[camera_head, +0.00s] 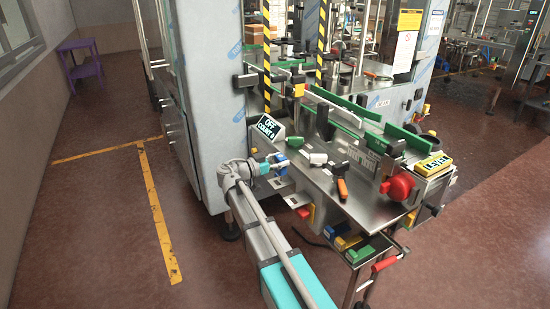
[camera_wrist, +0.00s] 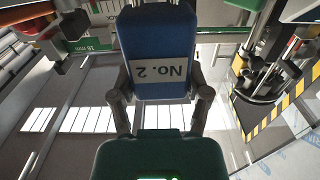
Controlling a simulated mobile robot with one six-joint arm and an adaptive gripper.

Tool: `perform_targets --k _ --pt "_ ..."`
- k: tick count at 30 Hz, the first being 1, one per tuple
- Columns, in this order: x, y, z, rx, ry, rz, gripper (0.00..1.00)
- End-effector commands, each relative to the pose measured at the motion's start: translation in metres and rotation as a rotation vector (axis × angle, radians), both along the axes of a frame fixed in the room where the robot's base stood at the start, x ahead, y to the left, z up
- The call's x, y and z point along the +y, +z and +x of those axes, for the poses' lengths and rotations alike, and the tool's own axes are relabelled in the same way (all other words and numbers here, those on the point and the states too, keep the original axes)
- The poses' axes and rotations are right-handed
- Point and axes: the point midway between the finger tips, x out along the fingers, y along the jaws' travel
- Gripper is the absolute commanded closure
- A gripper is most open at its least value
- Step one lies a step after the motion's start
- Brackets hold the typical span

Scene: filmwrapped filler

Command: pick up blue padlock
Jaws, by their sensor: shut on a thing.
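The blue padlock (camera_wrist: 157,35) fills the upper middle of the wrist view, with a white "No. 2" label that reads upside down. My gripper (camera_wrist: 161,97) has one finger on each side of its lower end and is shut on it.
A white-and-grey item (camera_head: 315,159) and an orange-handled item (camera_head: 342,187) lie on the steel table (camera_head: 325,190). A red round part (camera_head: 398,186) stands at its right. The "OFF" display (camera_head: 268,127) is close behind my gripper. A tray below holds a blue item (camera_head: 335,230).

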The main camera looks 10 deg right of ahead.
Motion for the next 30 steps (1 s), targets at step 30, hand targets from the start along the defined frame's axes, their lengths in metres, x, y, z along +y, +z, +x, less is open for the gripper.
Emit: perform_targets --k 30 --pt "-0.007 0.06 -0.106 0.0 0.0 -0.001 0.93"
